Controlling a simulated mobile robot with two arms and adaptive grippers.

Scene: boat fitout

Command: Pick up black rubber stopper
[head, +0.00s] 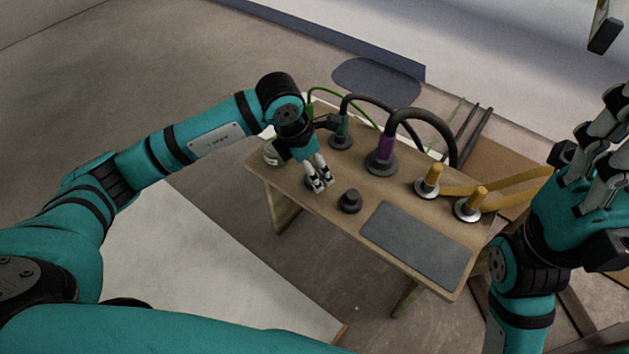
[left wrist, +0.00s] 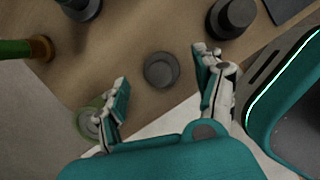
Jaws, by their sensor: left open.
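A small round dark stopper (left wrist: 161,69) lies on the wooden bench, between and beyond the fingertips of my left gripper (left wrist: 161,75) in the left wrist view. My left gripper is open and empty above the bench; in the head view it (head: 320,183) mostly hides that piece. A larger black stepped plug (head: 349,201) stands upright just right of the gripper; it also shows at the top right of the wrist view (left wrist: 232,16). Which of the two is the rubber stopper I cannot tell for certain. My right gripper (head: 598,135) is raised at the right edge, away from the bench.
The bench (head: 300,207) also holds a grey mat (head: 418,243), a black hose with a purple collar (head: 381,158), a thinner dark hose (head: 341,138), two yellow-handled pieces (head: 430,180) and a green-and-white round item (head: 271,154).

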